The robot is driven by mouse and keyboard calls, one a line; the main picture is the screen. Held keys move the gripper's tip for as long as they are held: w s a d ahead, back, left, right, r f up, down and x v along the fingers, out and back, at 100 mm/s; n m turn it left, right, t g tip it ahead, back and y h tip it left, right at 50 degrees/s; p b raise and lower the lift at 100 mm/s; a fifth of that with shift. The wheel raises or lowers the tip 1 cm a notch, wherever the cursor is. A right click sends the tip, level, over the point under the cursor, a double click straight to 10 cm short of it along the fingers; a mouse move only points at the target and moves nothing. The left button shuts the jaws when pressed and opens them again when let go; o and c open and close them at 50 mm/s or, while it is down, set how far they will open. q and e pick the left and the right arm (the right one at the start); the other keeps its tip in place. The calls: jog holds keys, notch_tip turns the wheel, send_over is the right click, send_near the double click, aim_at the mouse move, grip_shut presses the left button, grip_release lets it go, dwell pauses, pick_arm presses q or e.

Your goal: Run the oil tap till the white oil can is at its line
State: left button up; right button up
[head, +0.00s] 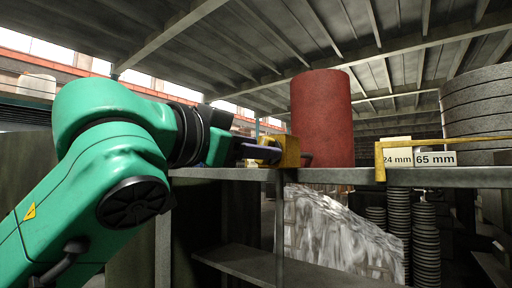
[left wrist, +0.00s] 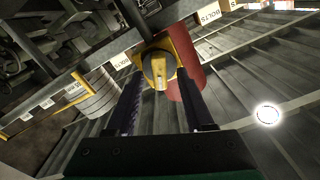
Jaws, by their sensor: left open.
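A yellow fitting that looks like the oil tap (head: 287,151) is at the shelf edge, in front of a red drum (head: 321,118). In the left wrist view the yellow tap (left wrist: 158,66) shows between my finger ends, with the red drum (left wrist: 189,88) behind it. My left gripper (head: 258,152) points right at the tap, its fingers apart on either side of it in the wrist view. I cannot tell whether they touch it. I cannot make out the white oil can or its line in either view. My right gripper is in neither view.
The metal shelf (head: 400,177) runs to the right with a yellow bar (head: 450,142), labels reading 24 mm and 65 mm (head: 436,159), and grey stacked rings (head: 485,105). Below are a wrapped bundle (head: 335,235) and dark ring stacks (head: 398,220).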

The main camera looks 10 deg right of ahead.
pick_arm(q)
jog(key=b+v, duration=0.6)
jog(key=v, duration=0.8)
jog(key=shift+a, duration=0.2)
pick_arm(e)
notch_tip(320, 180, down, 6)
pick_arm(q)
jog(key=shift+s, duration=0.1)
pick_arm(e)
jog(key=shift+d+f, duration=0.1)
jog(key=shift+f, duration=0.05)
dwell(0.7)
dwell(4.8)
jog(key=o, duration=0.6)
